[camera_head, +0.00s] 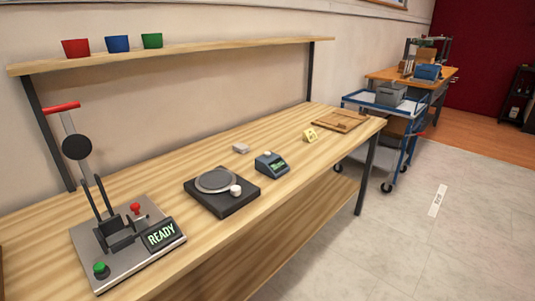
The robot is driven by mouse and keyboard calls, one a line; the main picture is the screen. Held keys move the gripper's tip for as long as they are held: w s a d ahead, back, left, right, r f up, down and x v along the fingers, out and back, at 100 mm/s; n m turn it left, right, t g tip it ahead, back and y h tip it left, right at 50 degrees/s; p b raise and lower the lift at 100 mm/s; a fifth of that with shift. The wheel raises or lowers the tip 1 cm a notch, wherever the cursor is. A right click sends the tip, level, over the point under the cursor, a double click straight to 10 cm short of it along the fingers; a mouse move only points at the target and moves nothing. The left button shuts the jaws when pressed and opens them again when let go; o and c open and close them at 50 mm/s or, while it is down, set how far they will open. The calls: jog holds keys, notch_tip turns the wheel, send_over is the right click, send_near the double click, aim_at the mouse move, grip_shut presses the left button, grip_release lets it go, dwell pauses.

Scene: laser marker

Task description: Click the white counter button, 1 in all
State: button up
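A small dark blue-grey box with a greenish display (277,167) sits near the front edge of the wooden workbench. It looks like the counter, and a small white button (267,154) shows on its top. The display's reading is too small to make out. To its left, a black square base with a grey round plate (215,181) carries a white knob (235,190) at its right corner. My gripper is not in view, and nothing touches the counter box.
At the left stands a lever device (125,245) with a red handle, a green button and a "READY" display. A small light block (240,148), a yellow card (310,135) and a wooden tray (340,115) lie on the bench. A shelf (200,50) with three cups runs above.

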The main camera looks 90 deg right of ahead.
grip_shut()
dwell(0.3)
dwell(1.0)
